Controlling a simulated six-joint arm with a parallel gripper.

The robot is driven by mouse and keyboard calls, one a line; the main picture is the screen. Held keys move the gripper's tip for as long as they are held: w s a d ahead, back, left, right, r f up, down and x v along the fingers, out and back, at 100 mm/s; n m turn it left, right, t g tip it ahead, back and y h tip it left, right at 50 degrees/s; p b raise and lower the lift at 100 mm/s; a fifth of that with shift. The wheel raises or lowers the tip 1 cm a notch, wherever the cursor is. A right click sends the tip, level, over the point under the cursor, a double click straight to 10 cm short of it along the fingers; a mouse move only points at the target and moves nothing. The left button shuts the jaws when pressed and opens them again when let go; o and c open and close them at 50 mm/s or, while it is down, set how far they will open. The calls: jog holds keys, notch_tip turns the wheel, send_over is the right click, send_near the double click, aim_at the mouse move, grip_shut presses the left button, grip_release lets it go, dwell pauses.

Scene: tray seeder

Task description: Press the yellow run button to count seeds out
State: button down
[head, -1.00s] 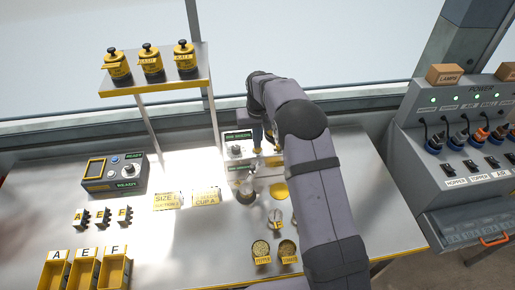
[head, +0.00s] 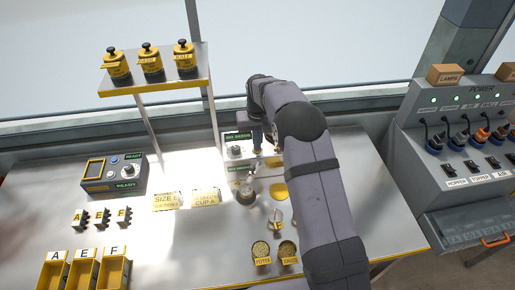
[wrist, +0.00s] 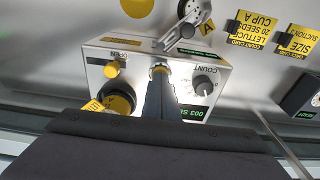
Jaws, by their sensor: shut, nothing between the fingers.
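The seed counter (wrist: 226,74) is a pale box, upside down in the wrist view. It has a COUNT knob (wrist: 204,86) and a green display (wrist: 193,112) that seems to read 003 seeds. Contact is not clear. In the head view the counter (head: 238,151) stands left of my arm, which hides its right part.
A cup tagged A (wrist: 194,12) sits below the counter's spout. Yellow cards (head: 205,197) lie to the left. Seed pots (head: 261,250) stand in front. A power panel (head: 470,130) is at right; a shelf with yellow jars (head: 150,85) is at back left.

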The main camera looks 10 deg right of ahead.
notch_tip(320, 180, up, 8)
jog(key=p, duration=0.5)
jog(key=shift+p, duration=0.35)
jog(key=shift+f, duration=0.1)
dwell(0.3)
